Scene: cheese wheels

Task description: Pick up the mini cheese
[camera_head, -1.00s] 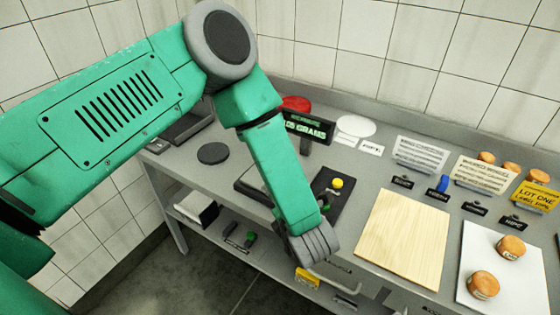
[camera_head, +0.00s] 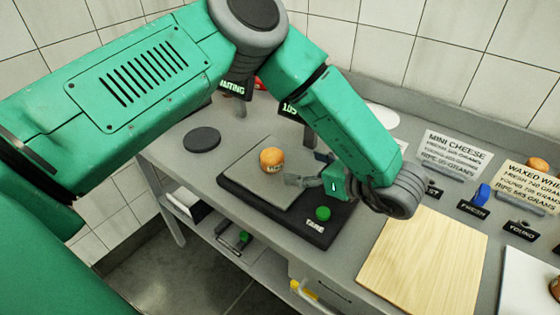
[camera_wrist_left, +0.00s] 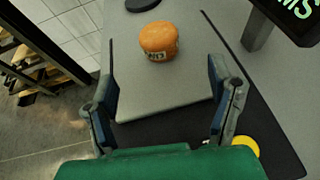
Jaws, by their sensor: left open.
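The mini cheese (camera_head: 272,160), a small round orange wheel with a label, sits on the grey plate of the scale (camera_head: 243,163). My left gripper (camera_head: 306,170) is open and empty above the scale, just right of the cheese and apart from it. In the left wrist view the cheese (camera_wrist_left: 159,40) lies beyond the open fingers (camera_wrist_left: 163,88), near the plate's far edge, with its label facing the camera. My right gripper is not in view.
The TARE button (camera_head: 322,213) looks green in the head view and yellow in the wrist view. A wooden board (camera_head: 424,262) lies right of the scale. Signs, including the mini cheese sign (camera_head: 455,152), stand behind. A dark disc (camera_head: 202,139) lies left.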

